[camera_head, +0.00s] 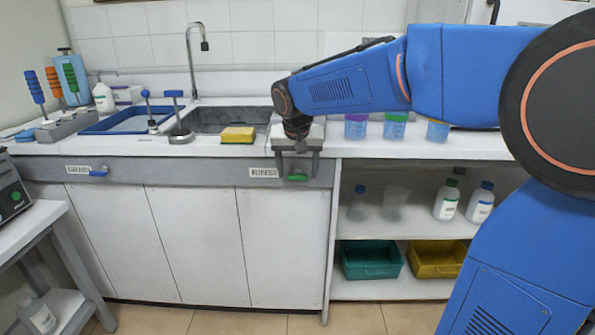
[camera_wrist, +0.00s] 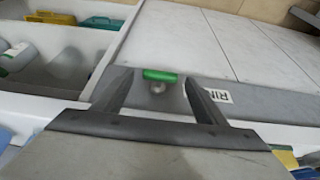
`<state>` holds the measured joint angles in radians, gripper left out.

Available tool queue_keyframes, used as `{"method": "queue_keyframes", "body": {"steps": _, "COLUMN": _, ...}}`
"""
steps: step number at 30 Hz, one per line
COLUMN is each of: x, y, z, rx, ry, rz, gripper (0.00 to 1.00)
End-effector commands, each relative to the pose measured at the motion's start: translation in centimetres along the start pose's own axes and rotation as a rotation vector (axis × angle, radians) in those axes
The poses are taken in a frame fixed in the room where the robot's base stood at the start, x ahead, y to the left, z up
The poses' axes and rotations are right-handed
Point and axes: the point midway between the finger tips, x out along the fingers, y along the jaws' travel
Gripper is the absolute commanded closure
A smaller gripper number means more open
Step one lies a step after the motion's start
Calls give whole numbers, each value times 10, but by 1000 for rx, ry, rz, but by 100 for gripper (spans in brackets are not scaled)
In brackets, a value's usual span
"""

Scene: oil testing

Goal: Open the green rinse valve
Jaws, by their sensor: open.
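The green rinse valve (camera_head: 298,178) is a small green handle on the grey front panel of the counter, beside the RINSE label (camera_head: 264,172). In the wrist view the green valve handle (camera_wrist: 160,75) lies crosswise on a round metal stem, ahead of my gripper and between its fingers. My gripper (camera_head: 297,168) is at the counter's front edge, just above the valve in the head view. In the wrist view my gripper (camera_wrist: 153,84) is open, with one finger on each side of the handle. Whether either finger touches the handle cannot be told.
A blue-handled valve (camera_head: 98,174) sits on the same panel at the left. A yellow sponge (camera_head: 238,135), a sink (camera_head: 230,118) and lidded cups (camera_head: 395,125) are on the counter. Shelves at the right hold bottles (camera_head: 447,200), a green bin (camera_head: 370,260) and a yellow bin (camera_head: 437,259).

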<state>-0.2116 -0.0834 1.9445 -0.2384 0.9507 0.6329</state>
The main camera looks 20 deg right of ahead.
Motion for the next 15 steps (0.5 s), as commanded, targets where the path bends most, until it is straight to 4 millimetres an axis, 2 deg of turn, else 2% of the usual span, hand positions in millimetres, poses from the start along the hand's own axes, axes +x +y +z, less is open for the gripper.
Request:
{"method": "queue_keyframes", "body": {"steps": 11, "x": 6, "y": 0, "z": 0, "rx": 0, "ry": 1, "rz": -1, "gripper": 34}}
{"method": "queue_keyframes", "body": {"steps": 12, "x": 6, "y": 0, "z": 0, "rx": 0, "ry": 1, "rz": -1, "gripper": 37}}
{"method": "queue_keyframes", "body": {"steps": 15, "x": 6, "y": 0, "z": 0, "rx": 0, "ry": 1, "rz": -1, "gripper": 61}}
